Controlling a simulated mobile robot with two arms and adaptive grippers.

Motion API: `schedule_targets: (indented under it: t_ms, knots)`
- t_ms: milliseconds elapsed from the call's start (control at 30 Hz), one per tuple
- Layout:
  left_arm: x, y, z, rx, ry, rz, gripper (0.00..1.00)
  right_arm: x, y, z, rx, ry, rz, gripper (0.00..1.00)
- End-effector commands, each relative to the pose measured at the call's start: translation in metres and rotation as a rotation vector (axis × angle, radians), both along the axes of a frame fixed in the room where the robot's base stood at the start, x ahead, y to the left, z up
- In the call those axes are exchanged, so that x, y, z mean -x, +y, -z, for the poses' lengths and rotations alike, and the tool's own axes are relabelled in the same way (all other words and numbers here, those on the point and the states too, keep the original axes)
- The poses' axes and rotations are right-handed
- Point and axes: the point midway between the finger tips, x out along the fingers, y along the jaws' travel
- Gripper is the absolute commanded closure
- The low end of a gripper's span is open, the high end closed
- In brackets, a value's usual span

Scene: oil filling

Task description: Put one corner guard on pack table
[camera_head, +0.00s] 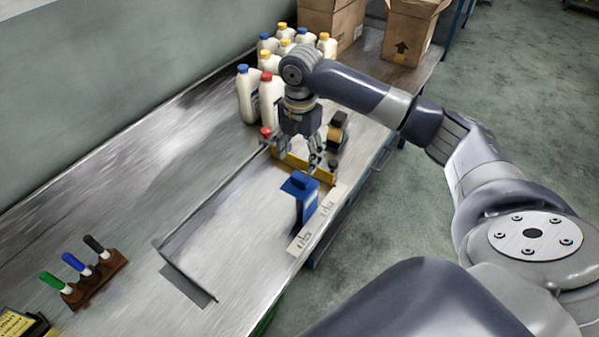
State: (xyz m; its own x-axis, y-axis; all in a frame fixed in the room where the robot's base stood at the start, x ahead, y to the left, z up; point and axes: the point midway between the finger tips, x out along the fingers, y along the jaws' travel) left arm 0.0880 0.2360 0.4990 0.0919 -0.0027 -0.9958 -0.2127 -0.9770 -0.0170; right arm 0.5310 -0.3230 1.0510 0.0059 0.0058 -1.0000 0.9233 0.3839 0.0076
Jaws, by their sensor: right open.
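My right gripper (298,158) is open, pointing down over the metal table (125,205). A yellow strip-like piece (322,175), perhaps a corner guard, lies at the fingertips, partly hidden by them. I cannot tell whether the fingers touch it. My left gripper is not in view.
Several white bottles (248,92) and cardboard boxes (410,30) stand behind. A marker rack (95,280) is at lower left. The table's left middle is clear.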

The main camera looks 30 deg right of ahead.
Motion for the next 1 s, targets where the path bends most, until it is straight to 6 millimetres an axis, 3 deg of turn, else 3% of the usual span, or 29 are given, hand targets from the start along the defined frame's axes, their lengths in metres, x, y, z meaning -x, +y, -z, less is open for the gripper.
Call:
schedule_targets:
  t_ms: [233, 633, 767, 1000]
  knots:
    - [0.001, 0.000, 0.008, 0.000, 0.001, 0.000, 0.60, 0.000, 0.000, -0.028, 0.000, -0.001, 0.001, 0.37]
    - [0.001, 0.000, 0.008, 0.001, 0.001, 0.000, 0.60, 0.001, 0.001, -0.029, 0.000, 0.002, 0.002, 0.37]
    - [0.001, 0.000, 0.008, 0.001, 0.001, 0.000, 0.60, 0.006, 0.016, -0.010, -0.003, -0.002, 0.021, 0.37]
    - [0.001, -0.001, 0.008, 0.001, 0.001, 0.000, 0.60, 0.038, 0.087, 0.064, -0.058, -0.042, 0.183, 0.37]
